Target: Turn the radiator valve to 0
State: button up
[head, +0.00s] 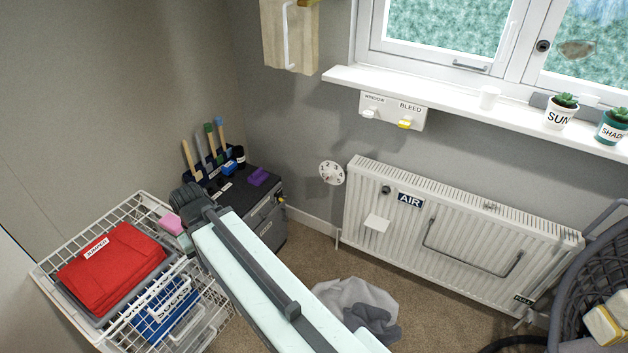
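The radiator valve (331,173) is a round white dial with dark marks around its face. It sits against the grey wall, just left of the top left corner of the white radiator (450,250). The marks are too small to read, so its setting cannot be told. My arm reaches from the bottom edge up and left to a dark joint, left of and below the dial and well apart from it. I cannot make out my gripper or its fingers.
A dark cabinet (267,225) with brushes and a purple block stands left of the dial. A wire basket (140,198) holds red cloth. A grey cloth (355,300) lies on the carpet before the radiator. A white sill (450,101) juts out above.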

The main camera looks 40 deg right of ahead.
aim_at(330, 175)
jog(key=u, duration=0.1)
jog(key=i, duration=1)
jog(key=z, duration=0.1)
